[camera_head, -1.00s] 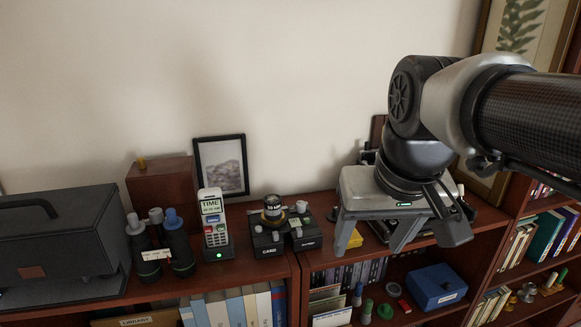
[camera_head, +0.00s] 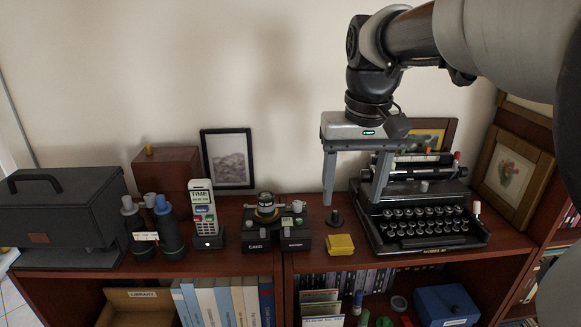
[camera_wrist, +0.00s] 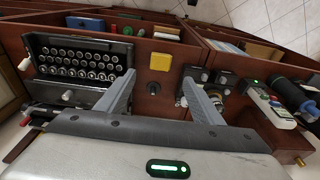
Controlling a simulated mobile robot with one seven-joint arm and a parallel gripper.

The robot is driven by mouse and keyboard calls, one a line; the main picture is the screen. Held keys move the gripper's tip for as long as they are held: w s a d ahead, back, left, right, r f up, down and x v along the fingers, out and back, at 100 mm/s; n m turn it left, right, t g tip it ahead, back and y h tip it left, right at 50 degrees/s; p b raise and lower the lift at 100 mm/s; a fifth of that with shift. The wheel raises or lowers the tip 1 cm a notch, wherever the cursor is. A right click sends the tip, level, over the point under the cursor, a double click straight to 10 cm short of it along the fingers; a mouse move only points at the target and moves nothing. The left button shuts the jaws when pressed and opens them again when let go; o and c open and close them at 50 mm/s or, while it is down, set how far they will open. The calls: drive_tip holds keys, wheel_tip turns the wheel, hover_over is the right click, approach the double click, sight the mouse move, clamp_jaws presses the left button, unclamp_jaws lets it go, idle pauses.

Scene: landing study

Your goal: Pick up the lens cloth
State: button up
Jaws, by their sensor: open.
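The lens cloth appears to be the small yellow folded square (camera_head: 340,244) lying on the shelf top near its front edge, between the camera and the typewriter. It also shows in the wrist view (camera_wrist: 161,62), ahead of and between the fingers. My gripper (camera_head: 354,202) is open and empty, fingers pointing down, above and behind the yellow square and slightly to its right. In the wrist view my gripper (camera_wrist: 158,80) has both fingers apart, with nothing between them touching.
A black typewriter (camera_head: 424,222) stands close on the right.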

hover_over(340, 241)
drive_tip(key=s, duration=0.2)
drive_tip(key=f, duration=0.4)
drive_tip(key=f+b, duration=0.1)
drive_tip(key=f, duration=0.4)
drive_tip(key=shift+w+d, duration=0.2)
drive_tip(key=shift+w+a+f, duration=0.1)
drive_tip(key=shift+w+f, duration=0.15)
drive_tip(key=shift+f, duration=0.6)
drive_tip(key=shift+w+a+f, duration=0.1)
drive_tip(key=shift+w+f, duration=0.1)
drive_tip(key=shift+f, duration=0.65)
drive_tip(key=shift+w+a+f, duration=0.1)
drive_tip(key=shift+w+f, duration=0.15)
drive_tip(key=shift+f, duration=0.6)
drive_tip(key=shift+d, duration=0.1)
drive_tip(key=shift+c, duration=0.4)
drive_tip(key=c, duration=1)
